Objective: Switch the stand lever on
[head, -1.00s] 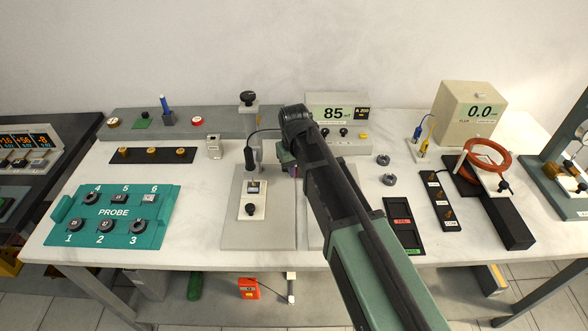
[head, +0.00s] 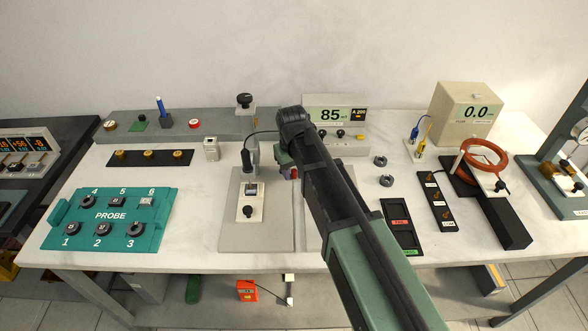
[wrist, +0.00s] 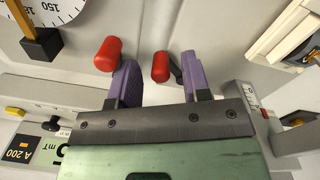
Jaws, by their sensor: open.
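Two red-capped parts show in the wrist view. One red knob (wrist: 160,67) on a short dark arm lies between the purple fingers, closer to the right finger. The other red knob (wrist: 108,54) is beside the left finger's tip, on its outer side. I cannot tell which belongs to the stand lever or its setting. My gripper (wrist: 160,62) is open, with nothing clamped and no clear contact. In the head view my arm hides most of the gripper and the stand; a small red part (head: 294,174) shows at the arm's left edge.
A dial (wrist: 60,14) and a meter reading A 200 (wrist: 30,143) flank the gripper. In the head view, a grey plate with a switch box (head: 250,203) lies left of my arm. The teal probe tray (head: 110,242) is further left; a black tray (head: 402,228) is right.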

